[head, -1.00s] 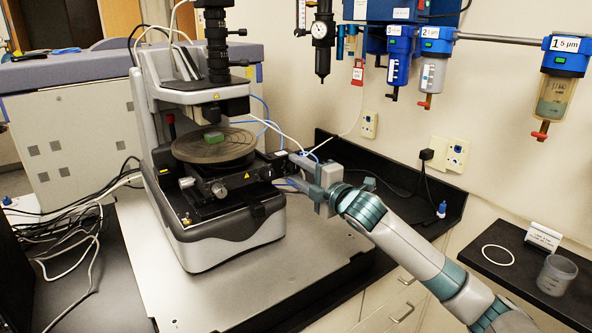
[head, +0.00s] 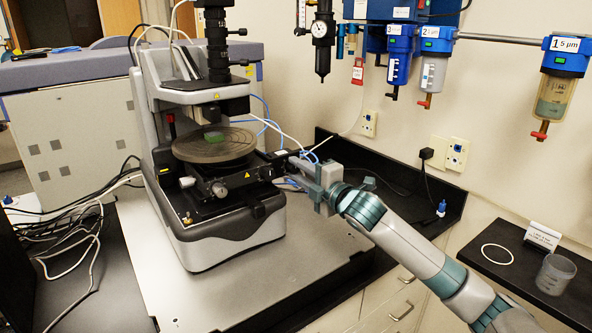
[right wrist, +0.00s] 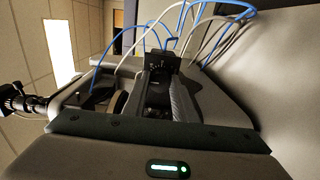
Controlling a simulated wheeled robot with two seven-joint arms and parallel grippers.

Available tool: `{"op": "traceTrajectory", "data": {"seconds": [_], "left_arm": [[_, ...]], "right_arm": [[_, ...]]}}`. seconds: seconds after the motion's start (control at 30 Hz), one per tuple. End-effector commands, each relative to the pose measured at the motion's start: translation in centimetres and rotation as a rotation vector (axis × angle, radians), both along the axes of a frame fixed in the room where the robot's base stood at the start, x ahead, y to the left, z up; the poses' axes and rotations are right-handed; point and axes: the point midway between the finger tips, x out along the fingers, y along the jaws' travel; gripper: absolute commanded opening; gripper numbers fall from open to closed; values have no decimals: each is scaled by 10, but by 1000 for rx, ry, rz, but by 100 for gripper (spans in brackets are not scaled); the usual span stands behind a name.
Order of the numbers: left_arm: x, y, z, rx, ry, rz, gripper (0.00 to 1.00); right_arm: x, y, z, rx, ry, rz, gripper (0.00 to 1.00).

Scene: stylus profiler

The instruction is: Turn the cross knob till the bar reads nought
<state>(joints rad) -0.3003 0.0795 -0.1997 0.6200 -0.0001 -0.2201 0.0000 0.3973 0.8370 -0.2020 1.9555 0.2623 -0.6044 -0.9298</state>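In the right wrist view, a black part (right wrist: 172,58) stands at the fingertips. Whether the fingers grip it is unclear. I cannot make out the cross knob's shape or a bar reading. My left gripper is out of view.
The microscope tube (head: 217,50) hangs over the stage. Blue and white cables run behind my right gripper. Blue filter units (head: 398,55) are on the wall.

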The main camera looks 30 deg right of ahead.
Motion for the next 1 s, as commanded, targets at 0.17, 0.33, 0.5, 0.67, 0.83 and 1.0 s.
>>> {"op": "traceTrajectory", "data": {"seconds": [0.17, 0.33, 0.5, 0.67, 0.83, 1.0], "left_arm": [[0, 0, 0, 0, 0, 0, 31], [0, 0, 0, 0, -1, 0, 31], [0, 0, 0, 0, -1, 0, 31], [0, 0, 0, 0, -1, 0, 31], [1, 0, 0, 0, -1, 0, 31], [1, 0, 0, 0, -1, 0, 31]], "right_arm": [[0, 1, -1, 205, 16, 0, 0], [0, 1, 0, 565, 43, 0, 0], [0, 1, -1, 935, 72, 0, 0], [0, 1, 0, 1276, 99, 1, 0], [0, 0, 0, 1293, 103, 0, 34], [0, 0, 0, 1290, 102, 0, 44]]}}
